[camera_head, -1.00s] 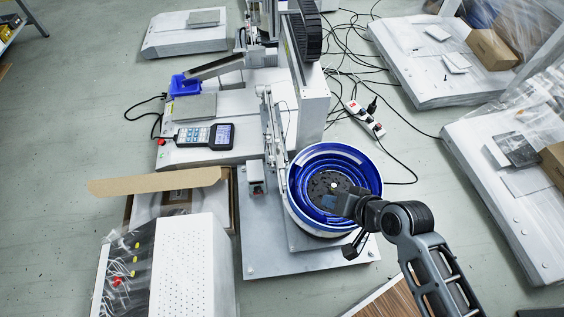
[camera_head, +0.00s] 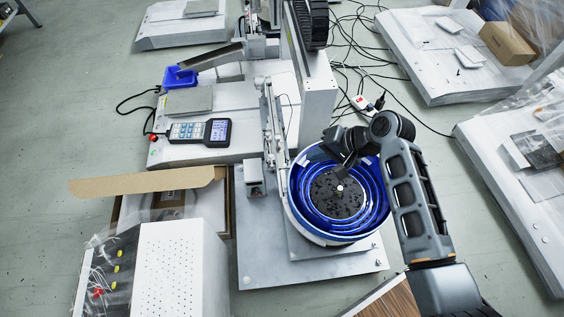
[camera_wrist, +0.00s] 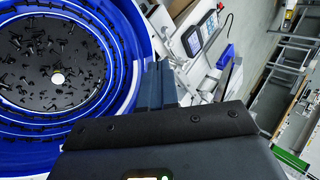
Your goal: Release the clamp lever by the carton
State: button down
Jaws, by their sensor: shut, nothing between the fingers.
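An open carton (camera_head: 222,198) with a long raised flap lies left of the bowl feeder in the head view. A second, closed brown carton (camera_head: 507,42) sits on the bench at the upper right. I cannot make out a clamp lever by either carton; it is hidden or too small to tell. My gripper (camera_head: 347,168) is over the back right part of the blue bowl feeder (camera_head: 300,197), apart from both cartons. In the wrist view my gripper (camera_wrist: 158,82) is shut and empty, beside the bowl's rim.
A white perforated box (camera_head: 182,268) stands before the open carton. A handheld control panel (camera_head: 200,132) and a blue bin (camera_head: 178,77) are on the machine base. The gantry column (camera_head: 315,95) rises behind the bowl. Cables and a power strip lie on the floor.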

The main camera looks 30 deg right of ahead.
jog(key=b, duration=0.6)
send_near(273, 167)
jog(key=x, duration=0.5)
jog(key=shift+d+f, duration=0.3)
jog(key=shift+f, duration=0.05)
jog(key=shift+w+a+f+b, duration=0.3)
jog(key=shift+w+a+f, duration=0.05)
jog(key=shift+w+a, duration=0.05)
jog(key=shift+a+r+p, duration=0.15)
jog(key=shift+p, duration=0.4)
jog(key=shift+a+m+t+h+p, duration=0.25)
jog(key=shift+m+t+h+p, duration=0.15)
jog(key=shift+m+p, duration=0.5)
